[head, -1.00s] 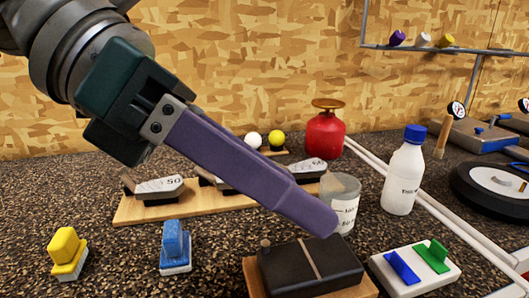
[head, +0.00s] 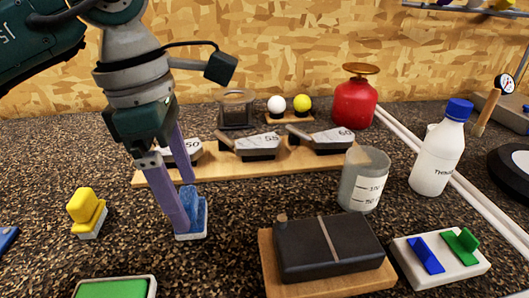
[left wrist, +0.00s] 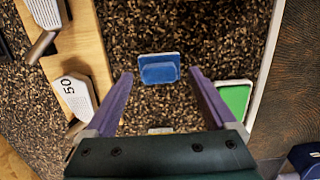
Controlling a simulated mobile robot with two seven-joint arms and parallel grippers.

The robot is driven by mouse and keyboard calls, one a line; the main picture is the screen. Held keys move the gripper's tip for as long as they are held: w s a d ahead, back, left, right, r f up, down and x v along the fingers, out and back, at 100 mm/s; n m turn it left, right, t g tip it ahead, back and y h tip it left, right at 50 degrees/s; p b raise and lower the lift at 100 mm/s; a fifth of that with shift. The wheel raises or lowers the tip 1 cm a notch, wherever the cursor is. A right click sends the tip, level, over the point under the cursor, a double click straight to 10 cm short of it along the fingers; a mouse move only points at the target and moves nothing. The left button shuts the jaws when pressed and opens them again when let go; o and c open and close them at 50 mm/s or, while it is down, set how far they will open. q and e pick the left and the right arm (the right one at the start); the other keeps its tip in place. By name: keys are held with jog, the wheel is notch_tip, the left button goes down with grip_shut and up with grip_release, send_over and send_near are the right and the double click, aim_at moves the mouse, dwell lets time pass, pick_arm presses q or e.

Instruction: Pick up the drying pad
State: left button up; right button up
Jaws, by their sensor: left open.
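A blue pad on a white base (head: 198,213) stands on the dark speckled counter; I cannot tell for sure that it is the drying pad. A yellow pad on a white base (head: 86,210) stands to its left. My left gripper (head: 186,206) points down at the blue pad with its purple fingers apart and nothing held. One finger partly hides the pad in the head view. In the left wrist view the blue pad (left wrist: 159,69) shows in the gap between the fingertips (left wrist: 160,74); contact cannot be told. My right gripper is not in view.
A wooden rack (head: 225,165) with several club heads is behind the blue pad. A black block on a wooden board (head: 330,248), a beaker (head: 363,180) and a white bottle (head: 437,150) stand to the right. A green-topped tray (head: 115,288) is at the front.

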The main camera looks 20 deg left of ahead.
pick_arm(q)
jog(key=shift+w+d+f, duration=0.1)
jog(key=shift+d+f, duration=0.05)
jog(key=shift+f, duration=0.8)
jog(key=shift+c, duration=0.2)
jog(key=c, duration=1.1)
